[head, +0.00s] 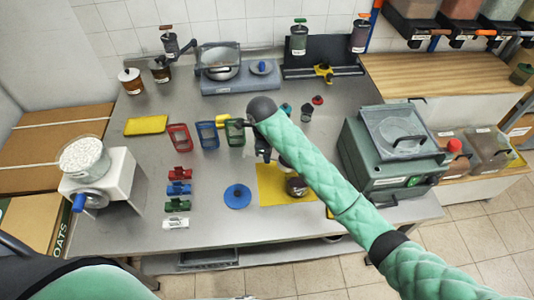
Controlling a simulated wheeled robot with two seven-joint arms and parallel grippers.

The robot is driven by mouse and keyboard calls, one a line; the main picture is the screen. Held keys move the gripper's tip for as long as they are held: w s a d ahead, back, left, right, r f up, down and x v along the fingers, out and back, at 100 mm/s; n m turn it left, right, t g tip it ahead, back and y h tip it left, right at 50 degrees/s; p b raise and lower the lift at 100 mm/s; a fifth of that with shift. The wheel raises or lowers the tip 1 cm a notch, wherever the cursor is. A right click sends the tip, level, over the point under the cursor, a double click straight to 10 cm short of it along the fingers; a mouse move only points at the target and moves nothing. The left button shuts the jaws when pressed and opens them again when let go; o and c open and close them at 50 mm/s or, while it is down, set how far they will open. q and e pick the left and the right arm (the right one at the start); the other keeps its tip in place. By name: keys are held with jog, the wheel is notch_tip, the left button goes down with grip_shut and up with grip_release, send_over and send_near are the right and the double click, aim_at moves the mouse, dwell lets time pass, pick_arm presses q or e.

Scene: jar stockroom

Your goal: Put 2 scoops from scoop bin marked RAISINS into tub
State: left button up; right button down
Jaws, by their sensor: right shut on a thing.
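My right arm crosses from the lower right, and its dark wrist is over the middle of the steel table. My right gripper (262,150) hangs below it, shut on a small dark thing mostly hidden by the arm; I cannot tell what it is. Two clear bins stand at the right, one with a red knob on or behind it (451,164) and one beside it (489,150). Their labels are too small to read, so I cannot tell which is RAISINS. A dark round container (296,187) stands on a yellow mat (268,190), partly behind my arm. I cannot tell which thing is the tub. My left gripper is out of view.
A green machine (390,184) stands at the table's right. A white cranked machine (108,180) with a bowl of white pieces (84,155) stands left. Colored frames (179,138), small clips (180,174) and a blue disc (237,196) lie between. Jars and a scale (232,86) line the back.

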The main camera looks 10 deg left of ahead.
jog(key=shift+s+d+y, duration=0.1)
jog(key=shift+s+y, duration=0.05)
jog(key=shift+y, duration=0.15)
jog(key=shift+d+f+y, duration=0.1)
jog(key=shift+d+y, duration=0.55)
jog(key=shift+y, duration=0.65)
jog(key=shift+w+d+r+y, duration=0.1)
jog(key=shift+d+r+y, duration=0.45)
jog(key=shift+d+y, duration=0.4)
jog(key=shift+w+d+r+y, duration=0.1)
jog(key=shift+d+r+y, duration=0.5)
jog(key=shift+y, duration=0.65)
jog(key=shift+d+r+y, duration=0.45)
jog(key=shift+d+y, duration=0.45)
jog(key=shift+y, duration=0.2)
jog(key=shift+w+d+r+g+y, duration=0.1)
jog(key=shift+d+r+g+y, duration=0.1)
jog(key=shift+d+y, duration=0.6)
jog(key=shift+d+r+g+y, duration=0.1)
jog(key=shift+d+r+y, duration=0.15)
jog(key=shift+d+y, duration=0.55)
jog(key=shift+w+d+r+g+y, duration=0.1)
jog(key=shift+d+r+y, duration=0.1)
jog(key=shift+d+y, duration=0.55)
